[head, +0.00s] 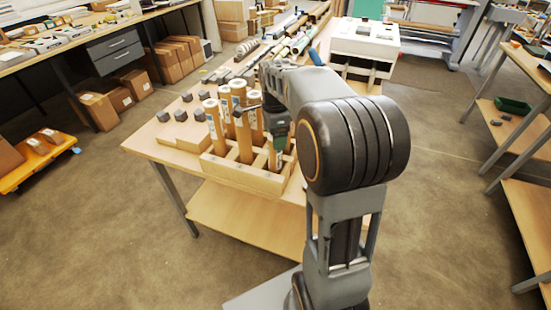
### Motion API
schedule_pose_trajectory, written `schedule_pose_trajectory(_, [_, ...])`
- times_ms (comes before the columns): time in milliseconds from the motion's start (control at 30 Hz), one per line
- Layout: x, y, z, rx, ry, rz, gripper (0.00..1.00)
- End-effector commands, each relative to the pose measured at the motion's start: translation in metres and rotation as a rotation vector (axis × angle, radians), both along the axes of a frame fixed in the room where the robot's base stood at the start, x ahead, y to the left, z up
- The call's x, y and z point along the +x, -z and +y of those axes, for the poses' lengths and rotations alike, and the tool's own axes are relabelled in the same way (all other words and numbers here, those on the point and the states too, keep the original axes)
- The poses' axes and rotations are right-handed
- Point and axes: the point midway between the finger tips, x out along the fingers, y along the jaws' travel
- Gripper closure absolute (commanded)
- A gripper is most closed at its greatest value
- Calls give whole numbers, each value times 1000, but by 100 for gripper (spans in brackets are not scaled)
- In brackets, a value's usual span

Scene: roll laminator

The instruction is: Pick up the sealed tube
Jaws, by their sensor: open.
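Several brown cardboard tubes stand upright in a wooden rack (243,178) at the near end of the table. One tube (214,122) is at the rack's left, with a pale top and a label. Others stand beside it, including a tall one (239,92). I cannot tell which tube is the sealed one. My gripper (277,146) points down over the rack's right side, open. A short, pale-labelled tube (274,160) shows just below it. I cannot tell whether they touch. My arm hides part of the rack's right side and the tubes behind.
More tubes and rolls (283,47) lie along the table (150,148) behind the rack. A white box-shaped unit (365,38) stands at the back right.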

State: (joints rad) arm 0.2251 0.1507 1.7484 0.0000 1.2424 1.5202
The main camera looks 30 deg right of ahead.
Motion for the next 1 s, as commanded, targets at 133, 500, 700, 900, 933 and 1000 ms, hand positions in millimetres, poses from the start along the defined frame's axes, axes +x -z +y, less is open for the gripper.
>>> schedule_pose_trajectory(133, [0, 19, 0, 1, 0, 3, 24])
schedule_pose_trajectory(500, [0, 31, 1, 0, -1, 0, 24])
schedule_pose_trajectory(700, [0, 31, 1, 0, -1, 0, 40])
schedule_pose_trajectory(900, [0, 31, 1, 0, -1, 0, 59])
schedule_pose_trajectory(933, [0, 31, 1, 0, -1, 0, 62])
schedule_pose_trajectory(1000, [0, 31, 1, 0, -1, 0, 68])
